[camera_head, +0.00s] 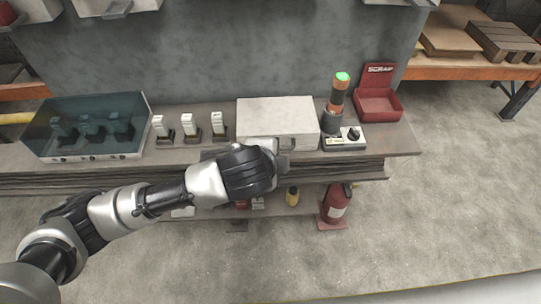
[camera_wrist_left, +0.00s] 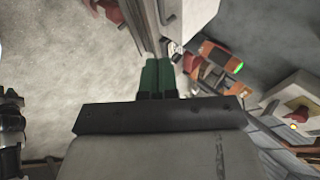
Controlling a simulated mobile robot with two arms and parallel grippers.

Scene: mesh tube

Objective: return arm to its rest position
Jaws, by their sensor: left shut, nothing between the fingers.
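My left arm comes in from the left in the head view and reaches across the front of the workbench (camera_head: 405,140). Its left gripper (camera_head: 283,158) is in front of the white box, mostly hidden behind the wrist. In the left wrist view the two green fingers of this gripper (camera_wrist_left: 157,72) lie side by side, shut, with nothing between them.
The floor at right is clear.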

